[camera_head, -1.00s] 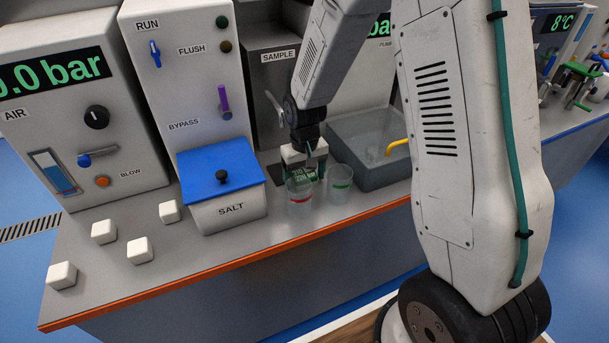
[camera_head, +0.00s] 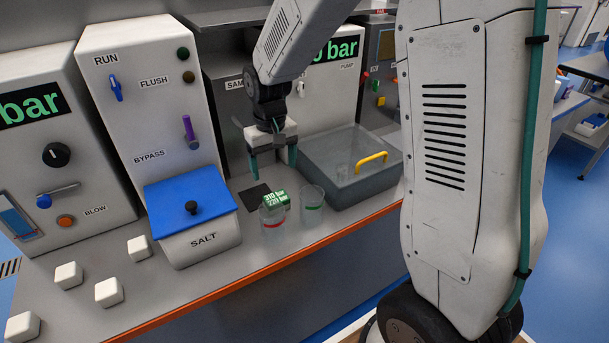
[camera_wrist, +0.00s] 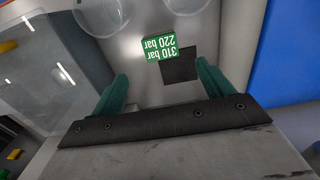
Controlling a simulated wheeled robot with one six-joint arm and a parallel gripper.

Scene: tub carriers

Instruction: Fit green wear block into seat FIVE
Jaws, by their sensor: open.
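A green block-like piece (camera_head: 276,199) with white lettering "310 bar" and "220 bar" lies on the grey counter, just behind two clear cups. It also shows in the wrist view (camera_wrist: 161,48), partly over a dark square patch (camera_wrist: 181,65). Whether this is the wear block I cannot tell. My gripper (camera_head: 273,163) is open and empty above and behind the piece, its two teal fingers pointing down and apart. In the wrist view its fingers (camera_wrist: 162,80) stand either side of bare counter, short of the piece. No seat marked FIVE shows.
Two clear cups, one with a red band (camera_head: 272,217) and one with a green band (camera_head: 312,201), stand near the front edge. A blue-lidded SALT box (camera_head: 205,239) is left, a grey basin (camera_head: 335,189) right. Several white cubes lie at front left.

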